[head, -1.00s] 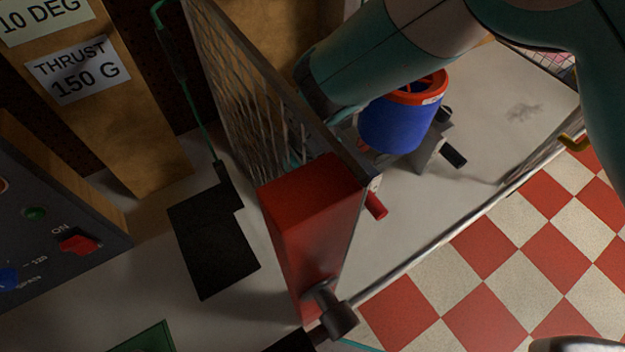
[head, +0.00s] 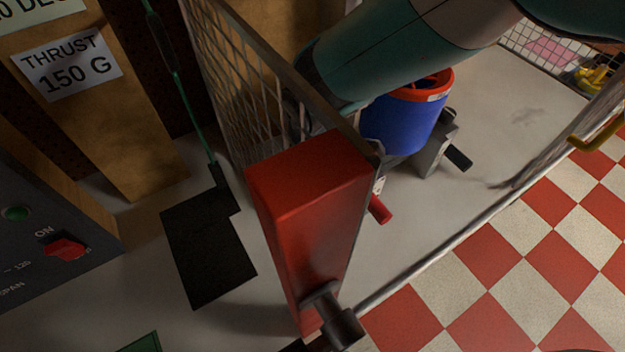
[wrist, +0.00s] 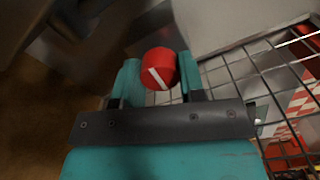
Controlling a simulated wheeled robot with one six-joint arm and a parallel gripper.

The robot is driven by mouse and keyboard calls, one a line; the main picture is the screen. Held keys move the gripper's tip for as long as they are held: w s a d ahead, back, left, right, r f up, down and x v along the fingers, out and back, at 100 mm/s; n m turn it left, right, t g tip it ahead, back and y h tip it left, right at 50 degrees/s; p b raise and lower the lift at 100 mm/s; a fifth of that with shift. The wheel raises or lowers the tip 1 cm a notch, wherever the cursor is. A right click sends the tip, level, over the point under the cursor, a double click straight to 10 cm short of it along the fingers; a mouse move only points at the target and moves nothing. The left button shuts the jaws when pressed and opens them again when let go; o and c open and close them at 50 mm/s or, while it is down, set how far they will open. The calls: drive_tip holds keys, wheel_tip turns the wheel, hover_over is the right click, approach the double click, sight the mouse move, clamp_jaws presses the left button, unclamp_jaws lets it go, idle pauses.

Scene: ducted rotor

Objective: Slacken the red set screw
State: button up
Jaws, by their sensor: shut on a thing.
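In the wrist view the red set screw (wrist: 159,62) shows as a round red knob with a white line across its face, slanting down to the right. My gripper (wrist: 160,78) has its two teal fingers on either side of the knob and is shut on it. The screw's shank and what it sits in are hidden behind the knob. In the head view my arm reaches behind the mesh panel, which hides the fingers and the knob. A blue duct (head: 403,124) with an orange-red rim stands beside my arm on a grey mount (head: 432,155).
A mesh guard panel (head: 262,75) with a red end post (head: 305,195) stands close beside my arm. A red peg (head: 380,209) and a dark-handled latch (head: 335,318) stick out near the post. A control box (head: 50,215) stands at left. Wire mesh (wrist: 262,85) lies right of the fingers.

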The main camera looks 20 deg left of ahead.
drive_tip(key=shift+n, duration=0.6)
drive_tip(key=o, duration=0.9)
drive_tip(key=shift+o, duration=0.2)
wheel_tip(320, 180, up, 18)
drive_tip(key=b, duration=0.3)
drive_tip(key=shift+f, duration=0.25)
drive_tip(key=w+d+r+m, duration=0.15)
drive_tip(key=d+m, duration=0.25)
drive_tip(key=d, duration=0.4)
drive_tip(key=s+d+m+y, duration=0.2)
drive_tip(key=s+d+m, duration=0.3)
drive_tip(key=d+m, duration=0.2)
drive_tip(key=s+d+m+y, duration=0.2)
drive_tip(key=s+d+m, duration=0.4)
drive_tip(key=d, duration=0.5)
drive_tip(key=shift+s+r+m, duration=0.15)
drive_tip(key=shift+r+m, duration=0.1)
drive_tip(key=shift+m, duration=0.25)
